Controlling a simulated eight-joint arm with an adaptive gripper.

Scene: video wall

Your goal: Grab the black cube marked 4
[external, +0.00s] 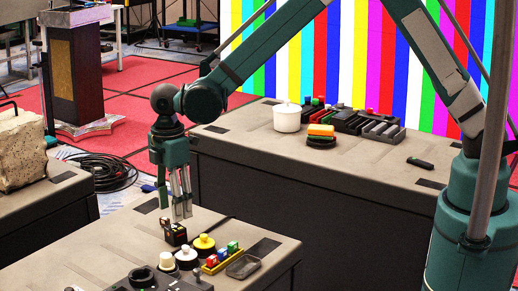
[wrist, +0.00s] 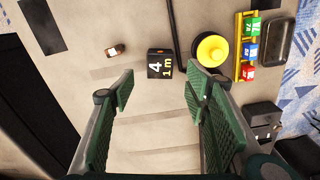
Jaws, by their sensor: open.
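The black cube marked 4 (wrist: 159,64) sits on the grey bench top in the wrist view, with a white "4" and yellow "1m" on its upper face. In the external view the cube (external: 174,234) stands near the bench's far edge, just below my fingertips. My gripper (external: 181,210) points down, open and empty. In the wrist view my gripper (wrist: 160,95) has its green fingers spread wide, with the cube beyond the fingertips and roughly centred between them. I see no contact with the cube.
A round yellow-topped object (wrist: 212,49) stands close right of the cube. Farther right are a yellow rack (wrist: 238,52) with coloured blocks and a dark tray (wrist: 277,38). A small brown object (wrist: 115,50) lies to the left. The bench below the cube in the wrist view is clear.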

